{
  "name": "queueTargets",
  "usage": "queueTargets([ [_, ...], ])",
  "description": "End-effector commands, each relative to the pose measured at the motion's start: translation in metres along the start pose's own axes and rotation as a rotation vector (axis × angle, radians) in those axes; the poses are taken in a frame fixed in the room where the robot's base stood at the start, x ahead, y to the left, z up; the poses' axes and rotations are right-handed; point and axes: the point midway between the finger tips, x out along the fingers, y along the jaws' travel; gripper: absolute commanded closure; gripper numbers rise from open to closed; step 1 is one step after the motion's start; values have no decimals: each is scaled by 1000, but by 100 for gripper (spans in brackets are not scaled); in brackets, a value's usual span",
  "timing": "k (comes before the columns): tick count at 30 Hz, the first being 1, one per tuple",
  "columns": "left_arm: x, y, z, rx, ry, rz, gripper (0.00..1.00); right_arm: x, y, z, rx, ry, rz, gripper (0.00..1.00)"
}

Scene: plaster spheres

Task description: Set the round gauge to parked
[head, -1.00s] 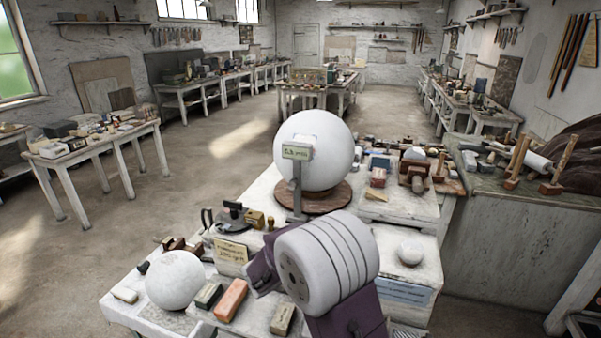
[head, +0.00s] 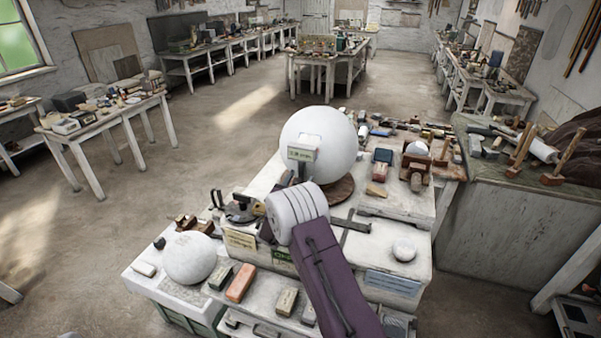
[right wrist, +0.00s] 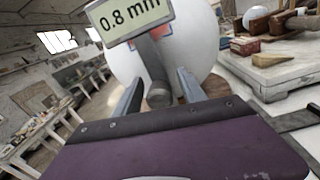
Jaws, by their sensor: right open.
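The gauge has a pale display plate (head: 302,153) on a grey post in front of a large white plaster sphere (head: 318,135). In the right wrist view its display (right wrist: 130,20) reads 0.8 mm, and a round grey knob (right wrist: 158,96) sits below it. My right gripper (right wrist: 160,80) is open, its two fingers on either side of the knob, with gaps showing. In the head view my right wrist hides the lower post and the fingertips. My left gripper is not in view.
The large sphere stands on a brown round board (head: 340,191) just behind the gauge. A dark round-based tool (head: 238,206) stands to the left. Smaller spheres (head: 190,258) (head: 404,250) and several blocks (head: 240,283) lie around on the bench. Open floor is at left.

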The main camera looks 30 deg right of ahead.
Motion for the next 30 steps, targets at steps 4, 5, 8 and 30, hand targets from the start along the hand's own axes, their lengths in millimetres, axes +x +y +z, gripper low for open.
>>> queueTargets([
  [4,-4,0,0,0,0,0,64,7,0,0,0,-1,0,52],
  [5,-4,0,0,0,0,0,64,7,0,0,0,-1,0,52],
  [8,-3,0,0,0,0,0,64,7,0,-1,0,0,0,52],
  [30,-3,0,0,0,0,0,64,6,0,-1,0,1,2,100],
])
